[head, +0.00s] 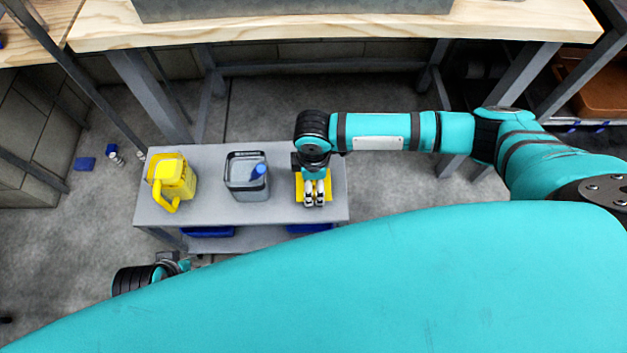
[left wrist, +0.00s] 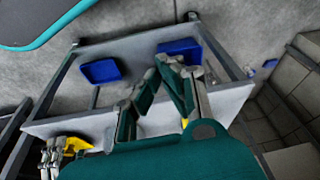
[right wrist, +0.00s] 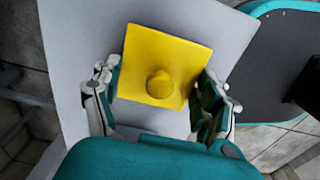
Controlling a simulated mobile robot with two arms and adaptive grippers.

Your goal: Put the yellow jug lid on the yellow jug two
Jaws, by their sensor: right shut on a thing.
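The yellow jug (head: 172,182) stands at the left end of a grey bench (head: 212,212), its handle towards me. The square yellow jug lid (head: 327,188) is at the bench's right end, mostly under my right gripper (head: 315,200). In the right wrist view the lid (right wrist: 180,50) shows its round knob between the fingers of my right gripper (right wrist: 155,90), which is shut on it. I cannot tell whether the lid touches the bench. My left gripper (left wrist: 160,69) is shut and empty, in front of the bench's left part. A bit of yellow shows behind its fingers.
Blue bins (left wrist: 101,71) sit on the lower shelf. A wooden workbench (head: 320,28) runs behind. Small blue items (head: 85,164) lie on the floor at left.

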